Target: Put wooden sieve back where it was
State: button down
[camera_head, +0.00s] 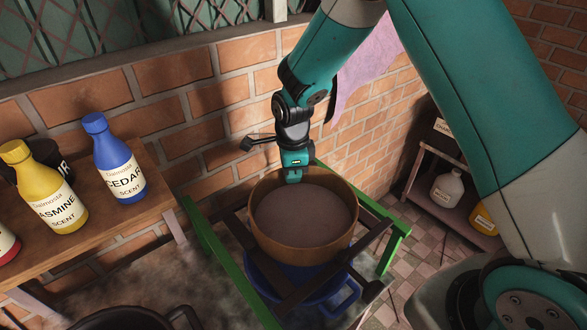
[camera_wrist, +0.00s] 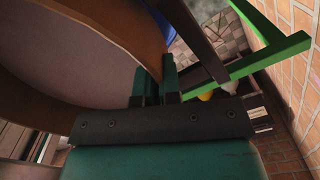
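The wooden sieve (camera_head: 262,232) is a round, brown-rimmed pan with a greyish mesh. In the head view it is level, over the dark bars of a green-framed stand (camera_head: 205,232). I cannot tell whether it rests on the bars or hangs just above them. My gripper (camera_head: 293,177) points down at the sieve's far rim. In the wrist view its fingers (camera_wrist: 155,88) stand on either side of the rim (camera_wrist: 147,38) and appear closed on it. The fingertips are partly hidden by the rim.
A blue tub (camera_head: 345,300) is under the stand. A wooden shelf (camera_head: 130,215) at left holds a yellow bottle (camera_head: 45,190) and a blue bottle (camera_head: 115,160). A dark pot (camera_head: 120,318) is at the front left. A brick wall (camera_head: 225,110) stands close behind.

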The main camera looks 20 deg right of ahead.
jog(key=c, duration=1.3)
grip_release()
jog(key=shift+f, duration=0.25)
notch_tip(320, 180, up, 16)
jog(key=b, duration=0.6)
jog(key=s+a+n+y, duration=0.1)
jog(key=s+n, duration=0.7)
jog(key=n, duration=0.1)
jog(key=s+a+n+y, duration=0.1)
jog(key=s+a+n, duration=0.1)
jog(key=s+n, duration=0.7)
jog(key=s+a+n+y, duration=0.1)
jog(key=s+n+y, duration=0.1)
jog(key=s+n, duration=0.7)
jog(key=shift+s+a+n, duration=0.15)
jog(key=shift+a+n, duration=0.05)
jog(key=shift+n, duration=0.1)
